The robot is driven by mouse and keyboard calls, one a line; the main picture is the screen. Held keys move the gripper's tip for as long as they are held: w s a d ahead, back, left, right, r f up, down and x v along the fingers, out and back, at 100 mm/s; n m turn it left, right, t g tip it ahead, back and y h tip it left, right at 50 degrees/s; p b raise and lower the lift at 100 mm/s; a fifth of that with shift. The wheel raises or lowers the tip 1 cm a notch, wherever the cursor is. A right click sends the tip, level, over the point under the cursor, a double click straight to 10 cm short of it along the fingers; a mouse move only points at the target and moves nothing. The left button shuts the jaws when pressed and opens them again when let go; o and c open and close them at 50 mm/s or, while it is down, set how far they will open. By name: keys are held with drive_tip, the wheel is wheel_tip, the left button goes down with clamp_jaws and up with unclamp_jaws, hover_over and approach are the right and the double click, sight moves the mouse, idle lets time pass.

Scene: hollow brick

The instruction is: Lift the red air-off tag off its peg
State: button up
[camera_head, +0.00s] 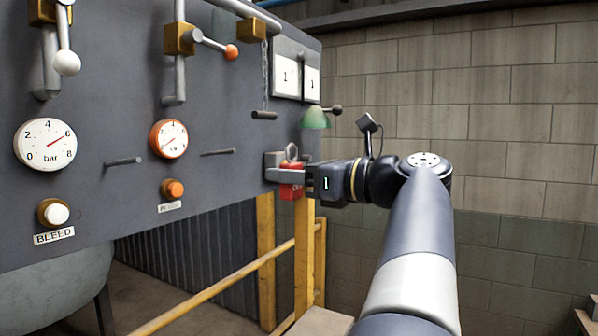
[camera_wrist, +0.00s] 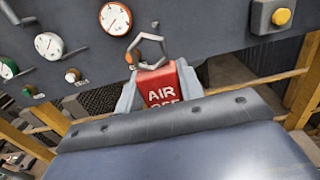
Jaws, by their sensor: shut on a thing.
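The red tag (camera_head: 291,181) is between the jaws of my gripper (camera_head: 284,175), close to the right end of the grey panel. In the wrist view the tag (camera_wrist: 162,88) shows white letters reading "AIR" and part of a second line. A grey metal ring (camera_wrist: 148,50) stands up from its top edge. My gripper (camera_wrist: 160,92) is shut on the tag, with one grey finger on each side. I cannot tell whether a peg passes through the ring. Two thin pegs, a left one (camera_head: 125,161) and a middle one (camera_head: 217,152), stick out bare from the panel.
The grey panel (camera_head: 100,110) carries a white gauge (camera_head: 45,145), an orange-rimmed gauge (camera_head: 169,139), buttons and valve levers. A green dome (camera_head: 315,118) and a hanging chain (camera_head: 265,80) are above my gripper. A yellow railing (camera_head: 225,275) runs below. A block wall (camera_head: 480,110) stands behind.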

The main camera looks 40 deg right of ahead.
drive_tip(key=p+x, duration=0.2)
drive_tip(key=x, duration=0.5)
drive_tip(key=shift+p, duration=0.35)
idle(0.5)
